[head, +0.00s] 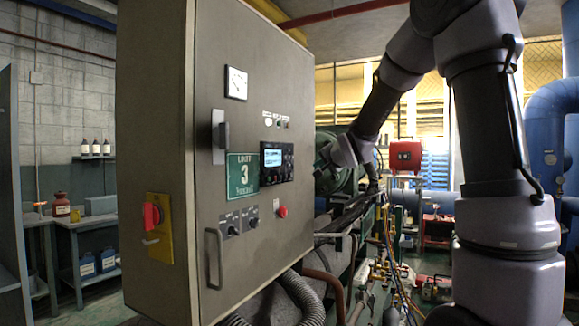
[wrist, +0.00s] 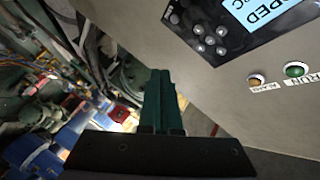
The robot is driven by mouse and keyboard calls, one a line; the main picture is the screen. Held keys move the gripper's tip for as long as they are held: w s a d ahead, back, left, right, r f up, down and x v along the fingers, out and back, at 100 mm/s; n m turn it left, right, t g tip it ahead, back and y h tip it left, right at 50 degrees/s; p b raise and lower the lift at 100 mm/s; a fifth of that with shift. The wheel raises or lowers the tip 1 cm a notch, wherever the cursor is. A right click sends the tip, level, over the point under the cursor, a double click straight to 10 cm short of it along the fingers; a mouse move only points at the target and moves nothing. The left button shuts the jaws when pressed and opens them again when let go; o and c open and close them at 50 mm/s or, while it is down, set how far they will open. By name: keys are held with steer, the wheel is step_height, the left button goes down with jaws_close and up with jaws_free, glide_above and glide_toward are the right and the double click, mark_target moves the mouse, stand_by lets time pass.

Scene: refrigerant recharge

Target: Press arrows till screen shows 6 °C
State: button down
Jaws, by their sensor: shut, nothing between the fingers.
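The controller with its lit screen (head: 272,158) sits on the front of the grey cabinet (head: 165,110). In the wrist view its screen (wrist: 275,14) appears rotated and cut off by the top edge; letters ending "PED" and a "C" show, but no temperature number is readable. A cluster of small round grey buttons (wrist: 209,39) lies beside the screen; their arrow marks are too small to read. My gripper (wrist: 160,73) is shut and empty, its fingers apart from the buttons, to their lower left in the wrist view. In the head view my arm ends right of the cabinet; the fingertips are not clear there.
An orange alarm lamp (wrist: 257,80) and a green run lamp (wrist: 295,69) are beside the controller. A red emergency button (head: 282,211), a door handle (head: 214,258) and a red rotary switch (head: 152,216) project from the cabinet. Pipes and hoses crowd the area right of it.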

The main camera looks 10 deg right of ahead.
mark_target(291, 167)
steer(key=w+a, duration=0.4)
steer(key=a, duration=0.2)
steer(key=shift+w, duration=0.15)
steer(key=shift+a, duration=0.1)
stand_by(1.9)
steer(key=shift+w+a, duration=0.2)
steer(key=shift+w, duration=0.05)
steer(key=shift+w+a, duration=0.2)
steer(key=shift+a, duration=0.1)
stand_by(0.6)
steer(key=shift+s+d, duration=0.1)
steer(key=shift+d, duration=0.05)
steer(key=shift+s+d, duration=0.35)
steer(key=shift+d, duration=0.1)
stand_by(0.4)
steer(key=s+d, duration=0.1)
steer(key=d, duration=0.1)
steer(key=s+d, duration=0.2)
stand_by(0.4)
